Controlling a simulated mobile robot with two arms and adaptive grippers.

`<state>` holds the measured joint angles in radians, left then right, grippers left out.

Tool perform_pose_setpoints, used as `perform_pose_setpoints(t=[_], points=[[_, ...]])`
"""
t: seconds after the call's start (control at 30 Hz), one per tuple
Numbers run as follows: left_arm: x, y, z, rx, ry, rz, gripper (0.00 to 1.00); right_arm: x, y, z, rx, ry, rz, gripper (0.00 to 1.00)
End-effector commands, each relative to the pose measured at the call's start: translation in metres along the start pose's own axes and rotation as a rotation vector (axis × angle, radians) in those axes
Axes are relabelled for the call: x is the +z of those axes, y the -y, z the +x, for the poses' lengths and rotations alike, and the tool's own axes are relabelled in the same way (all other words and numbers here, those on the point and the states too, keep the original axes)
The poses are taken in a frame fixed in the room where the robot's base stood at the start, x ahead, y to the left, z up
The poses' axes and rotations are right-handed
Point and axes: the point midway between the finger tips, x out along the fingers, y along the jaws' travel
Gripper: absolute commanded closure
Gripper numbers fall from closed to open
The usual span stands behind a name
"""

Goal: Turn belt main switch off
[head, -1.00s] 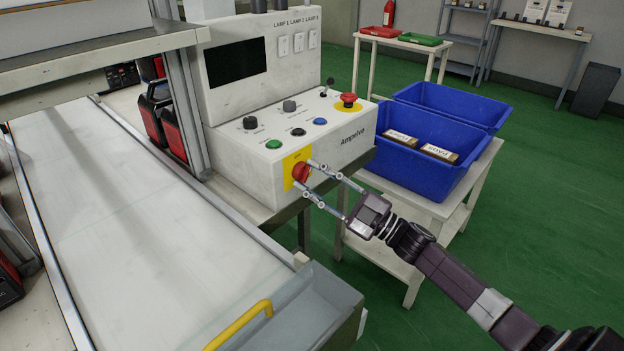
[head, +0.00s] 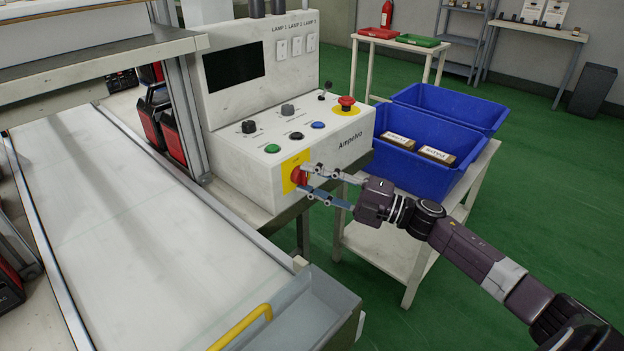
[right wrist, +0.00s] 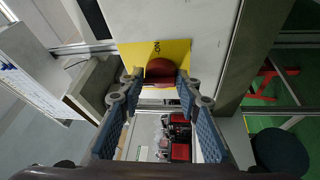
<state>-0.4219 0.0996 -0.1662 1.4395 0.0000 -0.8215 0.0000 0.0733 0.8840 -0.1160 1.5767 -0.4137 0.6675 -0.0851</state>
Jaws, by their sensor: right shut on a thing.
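The belt main switch is a red knob (head: 298,175) on a yellow plate (head: 289,168) on the front face of the white control box (head: 345,143). My right gripper (head: 305,178) is shut on the red knob, with one finger on each side. In the right wrist view the red knob (right wrist: 161,70) sits between my two fingertips (right wrist: 158,84), in front of the yellow plate (right wrist: 185,52). The fingers hide part of the knob. My left gripper is not in view.
The box top carries a red mushroom button (head: 346,103), coloured buttons and black knobs. A conveyor belt (head: 130,220) runs along the left. Blue bins (head: 405,165) stand on a white table at the right. Green floor (head: 490,190) lies open beyond.

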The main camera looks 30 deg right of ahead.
Motion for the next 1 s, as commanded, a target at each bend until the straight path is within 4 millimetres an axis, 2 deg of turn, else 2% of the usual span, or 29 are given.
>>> perform_pose_setpoints(t=[0.03,0.37,0.4,0.53,0.83,1.0], points=[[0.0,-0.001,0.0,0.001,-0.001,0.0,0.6,-0.002,0.005,0.0,-0.009,-0.004,-0.004,0.93],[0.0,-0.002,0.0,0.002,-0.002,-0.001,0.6,-0.002,0.005,0.0,-0.01,-0.004,-0.006,0.93],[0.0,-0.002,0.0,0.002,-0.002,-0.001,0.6,-0.002,0.005,0.0,-0.01,-0.004,-0.006,0.67],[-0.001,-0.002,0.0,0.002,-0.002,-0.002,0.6,-0.002,0.004,0.0,-0.008,-0.004,-0.005,0.53],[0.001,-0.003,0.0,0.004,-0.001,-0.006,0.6,-0.001,0.002,-0.001,-0.005,-0.001,-0.005,0.53],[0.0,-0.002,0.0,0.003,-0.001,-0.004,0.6,0.0,0.003,-0.014,-0.006,0.001,-0.004,0.53]])
